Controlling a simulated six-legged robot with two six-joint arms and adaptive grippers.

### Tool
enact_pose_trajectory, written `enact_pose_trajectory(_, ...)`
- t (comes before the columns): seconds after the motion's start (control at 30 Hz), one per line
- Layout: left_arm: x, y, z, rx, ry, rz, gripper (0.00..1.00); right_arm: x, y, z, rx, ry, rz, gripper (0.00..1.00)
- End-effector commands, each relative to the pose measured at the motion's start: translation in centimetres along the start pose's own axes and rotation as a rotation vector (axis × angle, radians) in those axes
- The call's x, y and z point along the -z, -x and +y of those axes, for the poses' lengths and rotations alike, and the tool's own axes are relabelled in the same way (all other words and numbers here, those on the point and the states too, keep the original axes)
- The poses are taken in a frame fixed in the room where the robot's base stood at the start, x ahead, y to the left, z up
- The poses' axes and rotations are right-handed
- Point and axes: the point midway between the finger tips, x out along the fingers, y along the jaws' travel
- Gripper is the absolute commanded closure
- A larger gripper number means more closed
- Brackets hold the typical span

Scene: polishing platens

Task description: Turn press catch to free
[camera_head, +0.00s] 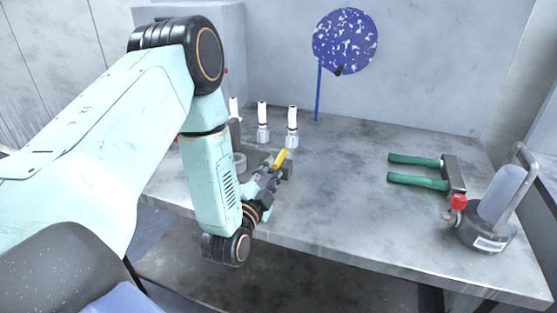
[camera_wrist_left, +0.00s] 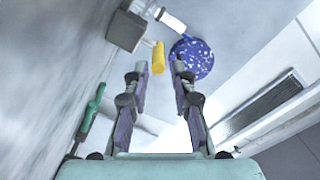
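A yellow lever, which I take to be the press catch (camera_head: 281,157), sticks up by a small grey block (camera_head: 287,171) on the bench. It also shows in the left wrist view as a yellow bar (camera_wrist_left: 158,52) beside the grey block (camera_wrist_left: 126,30). My left gripper (camera_head: 272,174) is low over the bench beside the block, partly hiding it. In the left wrist view my left gripper (camera_wrist_left: 159,72) is open, its fingers apart with nothing held. The yellow bar appears just beyond the fingertips, between their lines; contact cannot be told. My right gripper is out of view.
White-topped bottles (camera_head: 263,120) stand behind the gripper. A blue speckled disc (camera_head: 345,41) is on a thin post at the back. Green-handled tool (camera_head: 415,178) and a grey device with a red knob (camera_head: 458,202) are at right. The middle bench is clear.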

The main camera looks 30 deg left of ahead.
Motion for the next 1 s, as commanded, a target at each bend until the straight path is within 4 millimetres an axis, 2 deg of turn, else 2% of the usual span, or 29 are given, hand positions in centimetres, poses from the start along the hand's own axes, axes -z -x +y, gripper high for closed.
enact_pose_trajectory(0.1, 0.1, -2.0, 0.0, 0.003, -0.001, 0.003, 0.75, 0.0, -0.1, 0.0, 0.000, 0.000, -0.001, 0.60)
enact_pose_trajectory(0.3, 0.0, -4.5, 0.0, 0.001, 0.000, 0.001, 0.75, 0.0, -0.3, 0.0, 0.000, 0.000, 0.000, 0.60)
enact_pose_trajectory(0.47, 0.0, -5.4, 0.0, 0.000, 0.000, 0.000, 0.75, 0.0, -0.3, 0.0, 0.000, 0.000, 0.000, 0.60)
enact_pose_trajectory(0.7, 0.0, -5.6, 0.0, 0.000, 0.000, 0.000, 0.75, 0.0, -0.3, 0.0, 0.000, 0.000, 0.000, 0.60)
enact_pose_trajectory(1.0, 0.0, -5.7, 0.1, -0.002, 0.000, 0.001, 0.99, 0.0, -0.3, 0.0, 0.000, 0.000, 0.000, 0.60)
